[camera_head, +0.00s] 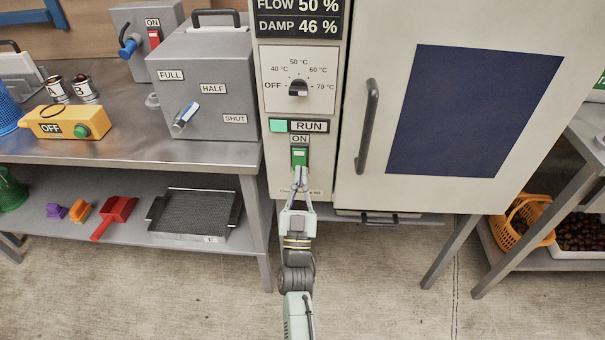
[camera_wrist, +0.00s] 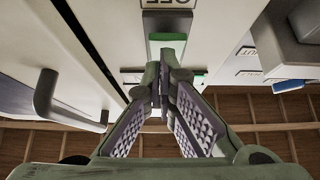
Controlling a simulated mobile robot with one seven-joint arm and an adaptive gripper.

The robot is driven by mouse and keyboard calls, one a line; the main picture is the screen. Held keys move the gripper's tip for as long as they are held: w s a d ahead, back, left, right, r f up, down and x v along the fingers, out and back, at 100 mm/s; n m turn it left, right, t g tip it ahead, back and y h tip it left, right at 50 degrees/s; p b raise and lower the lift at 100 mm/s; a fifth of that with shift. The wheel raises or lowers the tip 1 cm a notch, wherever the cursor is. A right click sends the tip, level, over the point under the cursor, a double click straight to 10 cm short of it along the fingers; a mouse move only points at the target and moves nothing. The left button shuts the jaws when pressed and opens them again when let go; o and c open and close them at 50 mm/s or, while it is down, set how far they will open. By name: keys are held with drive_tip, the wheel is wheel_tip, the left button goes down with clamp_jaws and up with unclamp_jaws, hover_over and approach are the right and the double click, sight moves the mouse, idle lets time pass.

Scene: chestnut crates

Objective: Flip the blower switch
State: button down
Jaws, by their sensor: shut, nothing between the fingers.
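The blower switch is most likely the green-faced switch (camera_head: 299,157) on the front of the light grey cabinet, under an ON label. In the wrist view the switch (camera_wrist: 167,45) shows green in a grey housing, beside a partly cropped OFF label. My gripper (camera_head: 301,182) is shut and empty, with its tips just below the switch face in the head view. In the wrist view the closed fingers (camera_wrist: 163,78) point at the switch area and cover part of it. I cannot tell whether they touch it. A green lamp (camera_head: 278,126) glows beside the RUN label.
A temperature dial (camera_head: 298,88) sits above the switch. The cabinet door handle (camera_head: 367,125) stands out to the right. A grey box with a lever (camera_head: 186,115) and a yellow OFF box (camera_head: 67,122) stand on the left bench (camera_head: 150,146).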

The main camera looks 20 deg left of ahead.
drive_tip(key=shift+s, duration=0.1)
drive_tip(key=f+b, duration=0.1)
drive_tip(key=b, duration=0.3)
drive_tip(key=shift+w+f+t, duration=0.1)
drive_tip(key=shift+w+t, duration=0.25)
drive_tip(key=shift+t, duration=0.05)
drive_tip(key=b, duration=0.3)
drive_tip(key=shift+w+a+f+t+y, duration=0.2)
drive_tip(key=shift+t+y, duration=0.1)
drive_tip(key=shift+t, duration=0.1)
drive_tip(key=shift+d+r+p, duration=0.1)
drive_tip(key=shift+r+p, duration=0.45)
drive_tip(key=shift+p, duration=0.05)
drive_tip(key=shift+f, duration=0.1)
